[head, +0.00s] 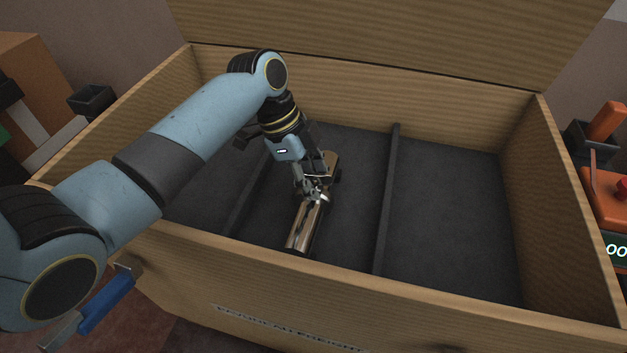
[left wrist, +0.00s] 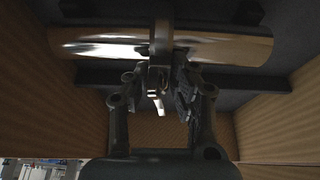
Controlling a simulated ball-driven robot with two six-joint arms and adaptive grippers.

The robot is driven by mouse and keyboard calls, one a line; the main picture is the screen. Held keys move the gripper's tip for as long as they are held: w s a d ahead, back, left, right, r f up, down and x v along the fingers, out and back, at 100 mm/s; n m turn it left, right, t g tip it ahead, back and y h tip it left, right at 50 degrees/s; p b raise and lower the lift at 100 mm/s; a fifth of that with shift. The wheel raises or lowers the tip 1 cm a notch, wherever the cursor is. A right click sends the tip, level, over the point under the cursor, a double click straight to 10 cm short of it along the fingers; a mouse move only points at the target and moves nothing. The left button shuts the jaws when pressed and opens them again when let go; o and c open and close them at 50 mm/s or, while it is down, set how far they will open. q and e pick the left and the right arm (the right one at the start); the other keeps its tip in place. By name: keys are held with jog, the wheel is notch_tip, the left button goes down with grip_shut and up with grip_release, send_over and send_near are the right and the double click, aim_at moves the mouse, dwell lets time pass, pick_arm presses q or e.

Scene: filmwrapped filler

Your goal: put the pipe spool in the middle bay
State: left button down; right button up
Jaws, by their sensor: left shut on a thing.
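The pipe spool (head: 307,222) is a shiny metal tube inside the wooden crate (head: 440,82), in the middle bay (head: 350,215) between two dark dividers. My left gripper (head: 316,192) reaches down into that bay and is shut on the spool around its middle. In the left wrist view the spool (left wrist: 215,45) lies crosswise between the fingers (left wrist: 160,75). The gripper hides part of the spool, and I cannot tell whether it touches the floor. My right gripper is in neither view.
The right divider (head: 386,195) and left divider (head: 246,195) flank the middle bay. The right bay (head: 450,220) looks empty. The crate's front wall (head: 400,298) is close to the spool's near end. An orange device (head: 605,190) stands outside at the right.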

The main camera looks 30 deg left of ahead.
pick_arm(q)
jog(key=c, duration=1.1)
grip_release()
jog(key=shift+f, duration=0.1)
jog(key=shift+c, duration=0.2)
jog(key=p+v, duration=0.3)
jog(key=v, duration=0.9)
